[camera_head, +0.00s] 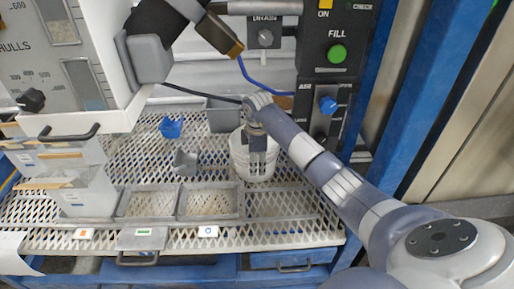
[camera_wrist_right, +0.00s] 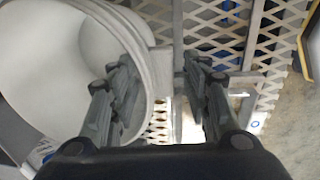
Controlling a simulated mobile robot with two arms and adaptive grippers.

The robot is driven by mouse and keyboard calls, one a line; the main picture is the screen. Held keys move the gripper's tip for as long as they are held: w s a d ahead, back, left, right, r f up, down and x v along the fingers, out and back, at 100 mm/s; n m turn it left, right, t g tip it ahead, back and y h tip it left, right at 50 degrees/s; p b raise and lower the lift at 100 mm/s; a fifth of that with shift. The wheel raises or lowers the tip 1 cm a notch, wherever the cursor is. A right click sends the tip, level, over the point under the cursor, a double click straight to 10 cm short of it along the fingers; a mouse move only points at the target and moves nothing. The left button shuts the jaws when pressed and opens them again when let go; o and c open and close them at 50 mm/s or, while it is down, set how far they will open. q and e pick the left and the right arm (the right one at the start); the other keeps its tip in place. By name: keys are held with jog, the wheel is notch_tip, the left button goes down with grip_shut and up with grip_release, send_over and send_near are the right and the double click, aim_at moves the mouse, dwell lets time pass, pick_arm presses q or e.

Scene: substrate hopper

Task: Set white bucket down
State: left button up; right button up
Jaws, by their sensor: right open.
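The white bucket (camera_head: 238,158) appears upright on the perforated metal bench (camera_head: 290,205), right of its middle in the head view. My right gripper (camera_head: 257,168) reaches down at the bucket and hides part of it. In the right wrist view the bucket (camera_wrist_right: 55,75) fills the left side, with its open mouth and rim showing. My right gripper (camera_wrist_right: 160,80) is open there, with one finger over the bucket's mouth and the other outside the rim. Contact with the wall cannot be told. My left gripper is not in view.
A blue scoop (camera_head: 171,127) and a grey scoop (camera_head: 185,162) lie left of the bucket. A grey bin (camera_head: 222,128) stands behind it. The control panel (camera_head: 325,75) rises behind right. Bench mesh right of the bucket is clear.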

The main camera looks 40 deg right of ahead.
pick_arm(q)
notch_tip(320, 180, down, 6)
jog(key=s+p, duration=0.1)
jog(key=shift+p, duration=0.3)
pick_arm(e)
notch_tip(320, 180, up, 10)
jog(key=shift+s+a, duration=0.3)
jog(key=shift+s, duration=0.15)
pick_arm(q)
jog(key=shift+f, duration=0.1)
